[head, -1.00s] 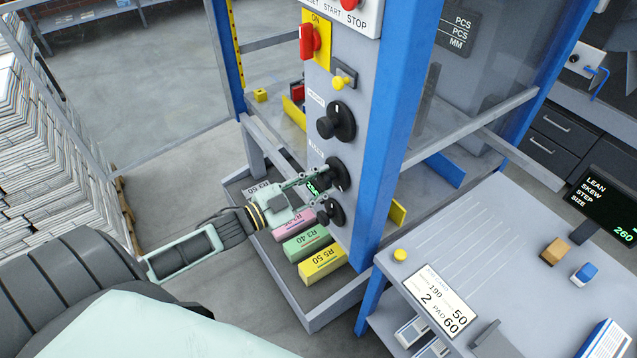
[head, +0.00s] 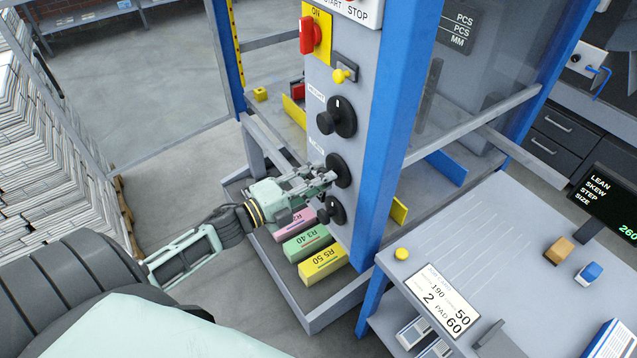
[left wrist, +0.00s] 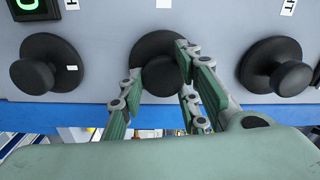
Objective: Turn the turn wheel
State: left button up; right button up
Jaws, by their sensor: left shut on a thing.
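Several black turn wheels, each a dark disc with a round knob, sit on the grey machine panel (head: 319,78). The upper wheel (head: 337,117) and lower wheel (head: 331,213) are free of the gripper. My left gripper (head: 324,177) is at the middle wheel (head: 341,169) and partly covers it. In the left wrist view, green-and-grey fingers (left wrist: 160,65) are shut on the middle wheel (left wrist: 160,50), on either side of its knob. Other wheels flank it to the left (left wrist: 49,63) and right (left wrist: 273,66). My right gripper is not in view.
Pink, green (head: 306,243) and yellow (head: 323,264) labelled blocks lie below the wheels. A red switch (head: 309,34) and yellow knob (head: 342,75) are above. A blue post (head: 385,140) and a grey table (head: 500,260) stand to the right. Open floor lies left.

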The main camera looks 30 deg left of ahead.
pick_arm(q)
jog(key=shift+s+f+m, duration=0.15)
jog(key=shift+f+m, duration=0.3)
jog(key=shift+m, duration=0.45)
jog(key=o, duration=1)
jog(key=shift+o, duration=0.3)
jog(key=shift+r, duration=0.25)
jog(key=v, duration=1.2)
jog(key=shift+f, duration=0.15)
